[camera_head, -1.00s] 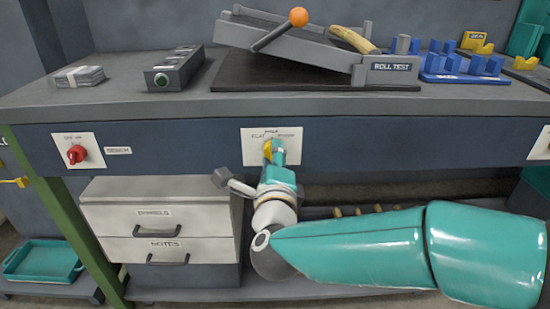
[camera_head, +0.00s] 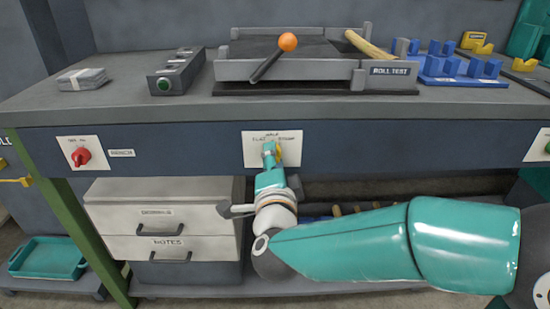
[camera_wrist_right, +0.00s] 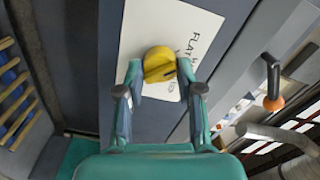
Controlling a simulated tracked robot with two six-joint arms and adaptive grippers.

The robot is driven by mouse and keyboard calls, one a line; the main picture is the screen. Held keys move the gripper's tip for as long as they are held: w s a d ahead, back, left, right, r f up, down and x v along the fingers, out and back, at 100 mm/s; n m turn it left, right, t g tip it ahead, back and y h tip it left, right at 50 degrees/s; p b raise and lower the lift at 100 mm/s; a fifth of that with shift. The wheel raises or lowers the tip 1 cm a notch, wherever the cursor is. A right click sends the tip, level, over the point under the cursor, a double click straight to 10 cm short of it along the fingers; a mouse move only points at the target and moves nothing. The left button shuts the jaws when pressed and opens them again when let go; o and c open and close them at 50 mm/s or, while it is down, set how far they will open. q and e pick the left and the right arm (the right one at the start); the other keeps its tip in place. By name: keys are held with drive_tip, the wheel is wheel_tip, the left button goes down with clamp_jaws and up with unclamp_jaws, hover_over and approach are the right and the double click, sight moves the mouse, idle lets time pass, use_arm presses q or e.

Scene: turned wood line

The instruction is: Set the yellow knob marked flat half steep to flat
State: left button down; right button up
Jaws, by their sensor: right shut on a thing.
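The yellow knob (camera_head: 279,153) sits on a white plate (camera_head: 290,139) on the front of the bench, with the words flat, half and steep around it. It also shows in the right wrist view (camera_wrist_right: 160,66), between the two fingers. My right gripper (camera_head: 270,152) is shut on the knob and covers part of it in the head view; in the right wrist view its fingertips (camera_wrist_right: 160,75) are at either side. I cannot tell for sure which mark the knob points at. The roll test bed (camera_head: 290,70) above lies about level. My left gripper is not in view.
A red knob (camera_head: 81,157) is on a plate at the left of the bench front. A lever with an orange ball (camera_head: 288,42) stands at the roll test bed. A drawer unit (camera_head: 165,216) is below, left of my right arm. Blue blocks (camera_head: 450,67) are on the bench top.

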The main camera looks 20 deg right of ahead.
drive_tip(key=shift+a+f, duration=0.2)
drive_tip(key=shift+f, duration=0.05)
drive_tip(key=o, duration=0.9)
drive_tip(key=shift+o, duration=1.2)
drive_tip(key=shift+d+r, duration=0.1)
drive_tip(key=shift+s, duration=0.1)
drive_tip(key=v, duration=1.2)
